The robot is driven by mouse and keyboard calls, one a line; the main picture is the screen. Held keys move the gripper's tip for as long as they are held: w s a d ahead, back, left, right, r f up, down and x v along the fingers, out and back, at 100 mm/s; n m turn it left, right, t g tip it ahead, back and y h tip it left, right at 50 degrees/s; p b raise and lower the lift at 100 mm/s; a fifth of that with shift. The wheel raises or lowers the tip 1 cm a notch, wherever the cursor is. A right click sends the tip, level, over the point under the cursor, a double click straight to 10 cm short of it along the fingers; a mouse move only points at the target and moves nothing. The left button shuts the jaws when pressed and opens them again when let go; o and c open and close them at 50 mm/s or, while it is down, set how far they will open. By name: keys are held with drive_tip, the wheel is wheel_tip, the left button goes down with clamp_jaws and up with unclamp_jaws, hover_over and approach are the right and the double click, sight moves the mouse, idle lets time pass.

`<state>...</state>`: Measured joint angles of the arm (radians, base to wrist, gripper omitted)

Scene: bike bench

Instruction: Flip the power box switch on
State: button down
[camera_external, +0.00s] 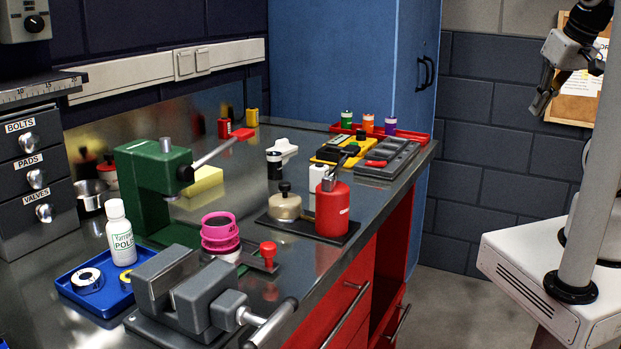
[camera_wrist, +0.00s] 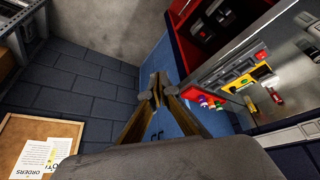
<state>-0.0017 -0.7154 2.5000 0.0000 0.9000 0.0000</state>
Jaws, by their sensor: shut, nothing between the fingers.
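My gripper (camera_external: 541,100) hangs at the upper right of the external view, above the floor and well clear of the bench. In the wrist view my gripper (camera_wrist: 153,91) has its fingertips together and nothing between them. No box in view is labelled as the power box, so I cannot tell for certain which one it is. A grey wall box (camera_external: 25,21) with a black knob is at the top left. No switch's on or off state can be read.
A blue cabinet (camera_external: 335,60) stands behind. A cork board (camera_external: 578,85) hangs near my gripper. Open floor lies between bench and my base.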

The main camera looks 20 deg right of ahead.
drive_tip(key=w+f+n+g, duration=0.15)
drive_tip(key=w+f, duration=0.35)
drive_tip(key=f, duration=0.6)
drive_tip(key=w+f+n+g, duration=0.15)
drive_tip(key=w+f, duration=0.25)
drive_tip(key=f, duration=0.8)
drive_tip(key=w+f+n+g, duration=0.1)
drive_tip(key=w+f+g, duration=0.3)
drive_tip(key=f, duration=0.7)
drive_tip(key=w+a+f+n+t+y, duration=0.15)
drive_tip(key=a+f, duration=0.25)
drive_tip(key=f, duration=0.7)
drive_tip(key=w+a+f+n+t+y, duration=0.1)
drive_tip(key=a+f+n+t, duration=0.2)
drive_tip(key=f, duration=0.8)
drive_tip(key=w+a+f+t+y, duration=0.2)
drive_tip(key=a+t+y, duration=0.15)
drive_tip(key=a, duration=0.45)
drive_tip(key=w+a+r+t+y, duration=0.3)
drive_tip(key=w+r, duration=0.4)
drive_tip(key=r, duration=0.2)
drive_tip(key=shift+a+r+t+y, duration=0.3)
drive_tip(key=shift+r+y, duration=0.1)
